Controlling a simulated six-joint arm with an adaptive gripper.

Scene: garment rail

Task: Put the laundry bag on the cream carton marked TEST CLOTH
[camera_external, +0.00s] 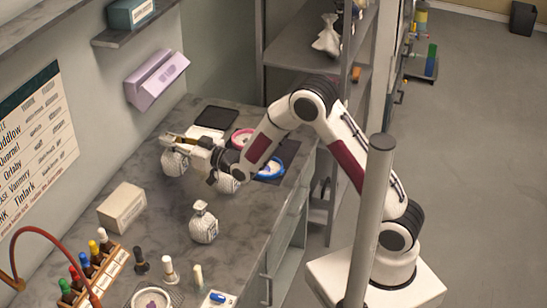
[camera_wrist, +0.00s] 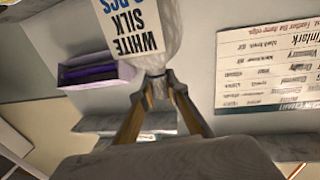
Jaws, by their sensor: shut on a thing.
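My gripper (camera_external: 176,138) is shut on the neck of a pale laundry bag (camera_external: 173,163), which hangs below the fingers near the wall. In the wrist view my gripper's fingertips (camera_wrist: 162,80) pinch the gathered neck of the bag (camera_wrist: 177,35); its tag reads "WHITE SILK" in large print. The cream carton (camera_external: 122,208) stands on the counter against the wall, in front and left of the held bag, apart from it. Nothing lies on its top. Its marking is too small to read here.
A second tied bag (camera_external: 203,224) stands on the grey counter (camera_external: 165,240), right of the carton. Another pale bag (camera_external: 228,184) is partly hidden below my wrist. Bottles in a wooden rack (camera_external: 92,268) are at the front left. A lilac box (camera_external: 157,80) is on the wall.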

